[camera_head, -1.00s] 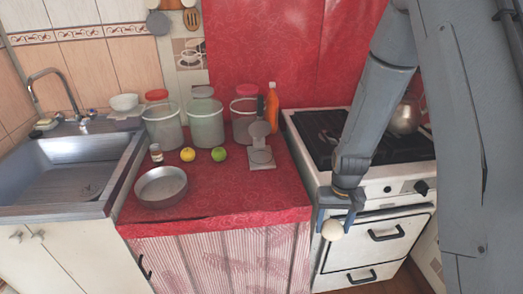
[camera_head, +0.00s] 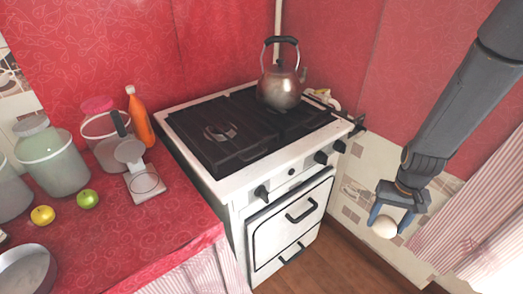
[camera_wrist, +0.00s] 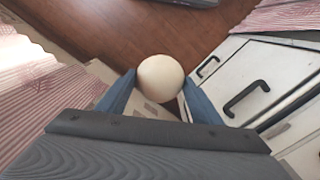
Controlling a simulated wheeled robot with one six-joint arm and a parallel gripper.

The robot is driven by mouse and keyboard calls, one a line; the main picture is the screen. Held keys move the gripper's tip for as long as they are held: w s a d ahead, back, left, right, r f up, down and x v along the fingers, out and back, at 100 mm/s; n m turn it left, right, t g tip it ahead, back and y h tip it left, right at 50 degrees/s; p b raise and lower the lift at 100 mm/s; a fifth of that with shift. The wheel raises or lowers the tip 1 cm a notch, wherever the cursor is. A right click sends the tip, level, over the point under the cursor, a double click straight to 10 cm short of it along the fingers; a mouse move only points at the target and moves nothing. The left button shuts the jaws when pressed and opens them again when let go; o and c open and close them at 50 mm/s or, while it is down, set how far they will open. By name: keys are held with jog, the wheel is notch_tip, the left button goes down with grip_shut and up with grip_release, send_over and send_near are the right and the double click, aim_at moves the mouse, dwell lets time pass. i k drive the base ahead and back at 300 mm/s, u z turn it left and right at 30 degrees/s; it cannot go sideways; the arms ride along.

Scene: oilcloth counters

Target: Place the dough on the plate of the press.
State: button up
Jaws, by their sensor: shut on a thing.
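The dough is a pale cream ball (camera_head: 384,228), held between the blue fingers of my gripper (camera_head: 385,219) at the right of the head view. It also shows in the wrist view (camera_wrist: 160,78), between both fingertips. My gripper is shut on it, in the air to the right of the stove and apart from the counter. The press (camera_head: 131,156) stands on the red counter at left, left of the stove. Its lid is raised, and its flat plate (camera_head: 146,184) faces up with nothing on it.
A white stove (camera_head: 290,185) with a kettle (camera_head: 280,88) stands between the press and my gripper. An orange bottle (camera_head: 140,117), a green apple (camera_head: 88,199), a yellow fruit (camera_head: 42,215), several jars and a metal pan (camera_head: 28,270) share the red counter (camera_head: 140,240).

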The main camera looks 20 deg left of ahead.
aim_at(145, 182)
jog(key=z, duration=0.15)
jog(key=k, duration=0.55)
jog(key=u, duration=1.45)
